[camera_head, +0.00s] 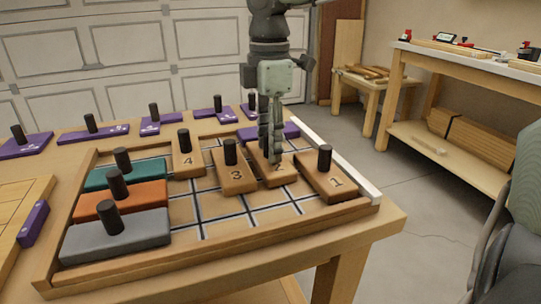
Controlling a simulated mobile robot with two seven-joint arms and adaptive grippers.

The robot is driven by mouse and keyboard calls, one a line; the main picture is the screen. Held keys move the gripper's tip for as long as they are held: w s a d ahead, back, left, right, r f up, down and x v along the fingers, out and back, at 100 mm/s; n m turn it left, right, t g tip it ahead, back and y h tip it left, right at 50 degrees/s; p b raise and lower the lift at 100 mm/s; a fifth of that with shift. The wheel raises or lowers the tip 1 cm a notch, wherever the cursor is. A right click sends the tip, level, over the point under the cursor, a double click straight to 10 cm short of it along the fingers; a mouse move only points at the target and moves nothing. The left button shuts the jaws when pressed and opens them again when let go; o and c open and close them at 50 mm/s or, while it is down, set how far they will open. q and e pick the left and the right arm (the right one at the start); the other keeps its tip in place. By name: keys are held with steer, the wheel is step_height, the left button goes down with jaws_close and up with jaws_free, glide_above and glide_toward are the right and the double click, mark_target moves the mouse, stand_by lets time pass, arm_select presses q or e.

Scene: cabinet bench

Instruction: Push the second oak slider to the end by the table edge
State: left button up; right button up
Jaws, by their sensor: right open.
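The oak slider marked 2 (284,180) lies in the framed grid tray (130,267), between oak slider 3 (233,184) and oak slider 1 (325,185). Its far end lies near a purple block, and bare grid shows between its near end and the front rim. My right gripper (271,150) points straight down over slider 2, with its fingers low at the slider's top. The slider's peg is hidden by the fingers, and I cannot tell whether they touch it. The gripper is open. My left gripper is not in view.
Oak slider 4 (186,165) sits farther back. Teal (138,175), orange (145,195) and grey (140,232) sliders fill the tray's left side. Several purple pegged blocks stand along the back. A white strip (340,163) runs along the tray's right side. Bare grid lies in front of sliders 2 and 3.

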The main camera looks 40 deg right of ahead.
steer(key=shift+c, duration=0.4)
steer(key=c, duration=0.8)
steer(key=shift+s+a+b, duration=0.2)
steer(key=shift+s+b, duration=0.2)
steer(key=shift+s, duration=0.1)
steer(key=shift+s+a+b, duration=0.3)
steer(key=shift+s+b, duration=0.2)
steer(key=shift+s, duration=0.55)
steer(key=shift+s+a+b, duration=0.35)
steer(key=shift+s+b, duration=0.1)
steer(key=shift+s, duration=0.55)
steer(key=shift+s+a+b, duration=0.3)
steer(key=shift+s+b, duration=0.2)
steer(key=shift+s, duration=0.55)
steer(key=o, duration=0.9)
steer(key=shift+r, duration=0.1)
steer(key=shift+r+p, duration=2.05)
steer(key=shift+r, duration=1.65)
